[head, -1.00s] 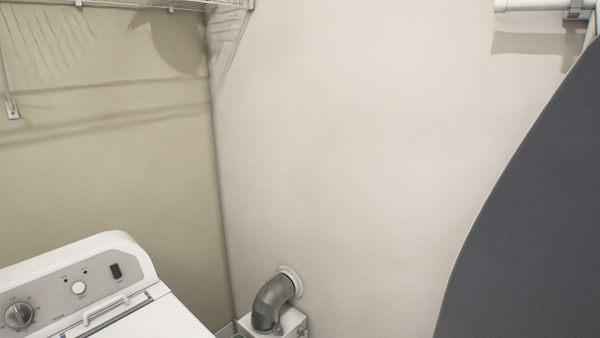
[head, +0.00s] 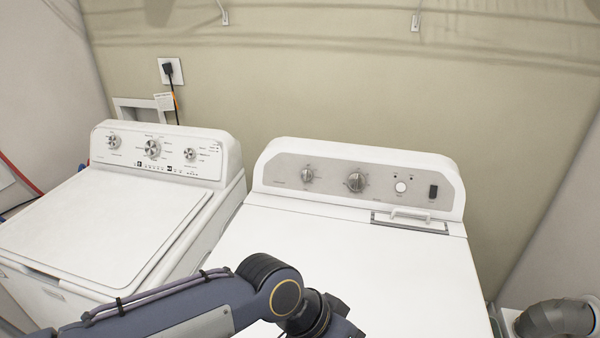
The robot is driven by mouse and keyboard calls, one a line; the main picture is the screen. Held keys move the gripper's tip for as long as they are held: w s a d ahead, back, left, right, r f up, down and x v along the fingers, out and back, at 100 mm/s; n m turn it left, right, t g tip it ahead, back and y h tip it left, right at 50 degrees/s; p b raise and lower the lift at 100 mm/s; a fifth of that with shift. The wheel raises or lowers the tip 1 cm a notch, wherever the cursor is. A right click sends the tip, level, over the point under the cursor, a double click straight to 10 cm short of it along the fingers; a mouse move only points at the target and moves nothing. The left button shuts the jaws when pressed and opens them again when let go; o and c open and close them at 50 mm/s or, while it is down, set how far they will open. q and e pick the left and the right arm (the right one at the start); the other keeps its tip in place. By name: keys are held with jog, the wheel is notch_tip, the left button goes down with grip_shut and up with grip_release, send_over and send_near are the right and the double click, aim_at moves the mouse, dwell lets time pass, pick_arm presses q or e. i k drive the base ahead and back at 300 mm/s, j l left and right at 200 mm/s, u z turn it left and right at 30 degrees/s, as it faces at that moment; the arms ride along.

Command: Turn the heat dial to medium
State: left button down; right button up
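The dryer (head: 350,255) is the right-hand white machine. Its grey control panel (head: 330,172) carries a smaller silver dial (head: 307,174) on the left and a larger silver dial (head: 356,181) to its right. The markings are too small to read, so I cannot tell which is the heat dial or where either points. My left arm reaches in from the lower left above the dryer top. The end of my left arm (head: 335,318) is at the bottom edge, well in front of the panel and apart from the dials. Its fingers are not clearly visible. My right gripper is out of view.
A round white button (head: 400,187) and a black switch (head: 433,192) are right of the dials. A lint-door handle (head: 410,215) lies below them. A white washer (head: 100,215) with its own dials stands at left. A grey vent duct (head: 555,318) is at lower right.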

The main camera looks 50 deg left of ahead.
aim_at(306, 174)
jog(key=u, duration=1.45)
